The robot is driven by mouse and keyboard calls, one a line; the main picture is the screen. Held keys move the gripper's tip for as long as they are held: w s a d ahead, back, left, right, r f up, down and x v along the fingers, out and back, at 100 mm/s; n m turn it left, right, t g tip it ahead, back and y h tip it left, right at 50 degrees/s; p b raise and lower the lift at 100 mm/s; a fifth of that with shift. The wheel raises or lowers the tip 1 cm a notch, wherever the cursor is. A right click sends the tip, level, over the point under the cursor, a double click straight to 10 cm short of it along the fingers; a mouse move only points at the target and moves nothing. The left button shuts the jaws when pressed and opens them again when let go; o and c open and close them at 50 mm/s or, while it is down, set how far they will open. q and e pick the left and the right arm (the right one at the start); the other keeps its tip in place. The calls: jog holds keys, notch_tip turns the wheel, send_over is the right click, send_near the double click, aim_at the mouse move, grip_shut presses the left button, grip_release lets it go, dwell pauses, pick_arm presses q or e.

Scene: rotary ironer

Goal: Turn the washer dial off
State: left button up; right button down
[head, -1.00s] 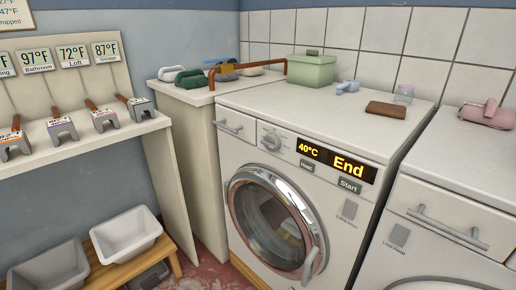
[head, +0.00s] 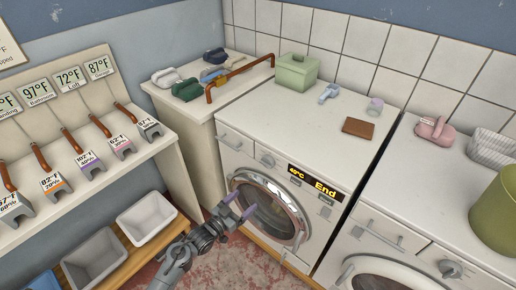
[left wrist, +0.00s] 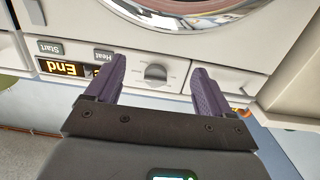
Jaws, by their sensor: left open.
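The washer (head: 310,125) is white with a round glass door and a lit display (head: 315,182) reading 40°C and End. Its dial (head: 267,160) is a small round knob left of the display. In the left wrist view the panel appears upside down, with the dial (left wrist: 156,74) framed between the finger pads and the display (left wrist: 68,68) to the left. My left gripper (head: 240,205) is open and empty, with purple finger pads. It is in front of the washer, below the dial in the head view, and does not visibly touch it. My right gripper is out of view.
A green box (head: 297,72), a brown block (head: 358,128) and small items stand on the washer. A second machine (head: 420,205) is at right. A shelf (head: 80,195) with tagged tools and grey bins (head: 95,255) is at left.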

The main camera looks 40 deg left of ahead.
pick_arm(q)
jog(key=p, duration=0.3)
send_near(267, 163)
jog(key=w+f, duration=0.1)
jog(key=w, duration=0.7)
jog(key=shift+w+a+f+t+p, duration=0.2)
jog(key=shift+a+f+t+p, duration=0.1)
jog(key=shift+f+p, duration=0.1)
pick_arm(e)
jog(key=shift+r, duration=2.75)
pick_arm(q)
jog(key=c, duration=1)
